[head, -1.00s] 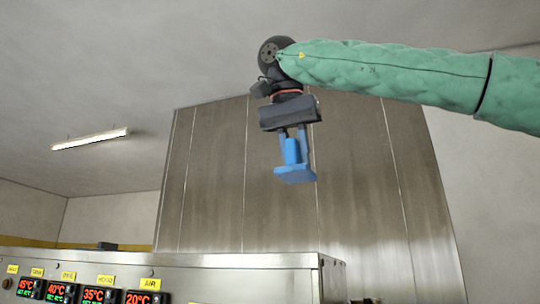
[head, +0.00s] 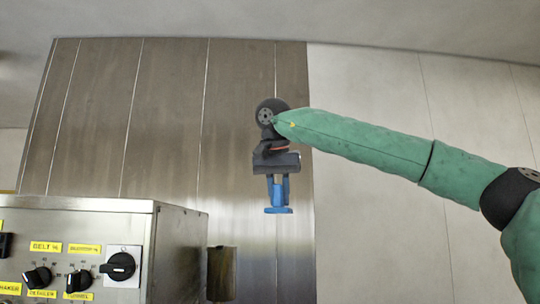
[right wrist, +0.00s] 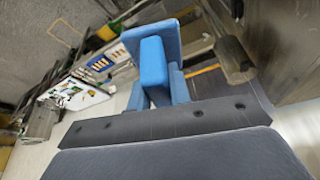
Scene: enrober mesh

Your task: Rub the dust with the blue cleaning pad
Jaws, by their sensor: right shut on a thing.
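The blue cleaning pad (head: 278,210) hangs below my right gripper (head: 278,186) in the head view, its flat face downward. My right gripper is shut on the pad's upright blue handle, and it is in the air in front of a tall steel panel. The pad also shows in the right wrist view (right wrist: 150,40), where its handle sits between the blue fingers. No dust can be made out in either view. My left gripper is not in view.
A steel control cabinet (head: 178,250) with black knobs and yellow labels stands at the lower left. The tall steel panel (head: 165,120) rises behind. A pale wall (head: 375,240) is at the right.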

